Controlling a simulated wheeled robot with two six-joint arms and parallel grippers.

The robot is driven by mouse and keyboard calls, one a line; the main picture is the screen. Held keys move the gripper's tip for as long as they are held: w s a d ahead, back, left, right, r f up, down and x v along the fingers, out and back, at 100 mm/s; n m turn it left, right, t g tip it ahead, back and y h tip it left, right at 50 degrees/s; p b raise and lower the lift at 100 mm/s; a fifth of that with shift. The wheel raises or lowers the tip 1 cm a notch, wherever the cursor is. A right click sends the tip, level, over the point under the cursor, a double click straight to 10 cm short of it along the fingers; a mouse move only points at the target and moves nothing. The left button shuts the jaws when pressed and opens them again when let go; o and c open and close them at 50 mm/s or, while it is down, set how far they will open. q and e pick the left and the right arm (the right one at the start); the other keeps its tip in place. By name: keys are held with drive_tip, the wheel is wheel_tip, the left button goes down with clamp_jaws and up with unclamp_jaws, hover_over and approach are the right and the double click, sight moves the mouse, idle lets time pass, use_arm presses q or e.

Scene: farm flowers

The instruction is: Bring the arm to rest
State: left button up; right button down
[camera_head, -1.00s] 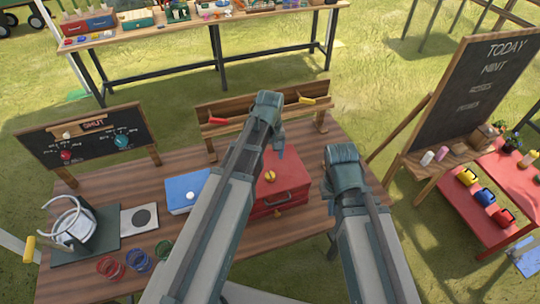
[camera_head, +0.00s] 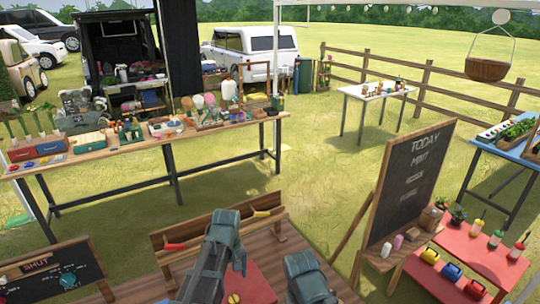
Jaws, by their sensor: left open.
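My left gripper (camera_head: 230,240) is the grey-green end of the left arm at the bottom middle. It is open, with nothing seen in it, in front of the wooden rack in the picture. My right gripper (camera_head: 310,278) is at the end of the other arm, to the right and lower. Its jaws cannot be made out. The wooden table (camera_head: 288,246) lies beneath both arms. A red box (camera_head: 258,288) shows between them, partly hidden and cut off by the lower edge.
The wooden rack (camera_head: 190,226) holds a red-handled and a yellow-handled item. A chalkboard sign (camera_head: 60,275) stands left; a tall chalkboard (camera_head: 410,180) and red stand (camera_head: 470,262) stand right. A long bench (camera_head: 150,150) stands behind, with open grass between.

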use_arm(q)
drive_tip(key=s+d+f+m+y+b, duration=0.1)
drive_tip(key=s+d+f+m+b, duration=0.8)
drive_tip(key=s, duration=0.4)
wheel_tip(320, 180, down, 2)
drive_tip(key=shift+s+d+f+m+b, duration=0.1)
drive_tip(key=shift+s+d+m+b, duration=0.25)
drive_tip(key=shift+m+b, duration=0.2)
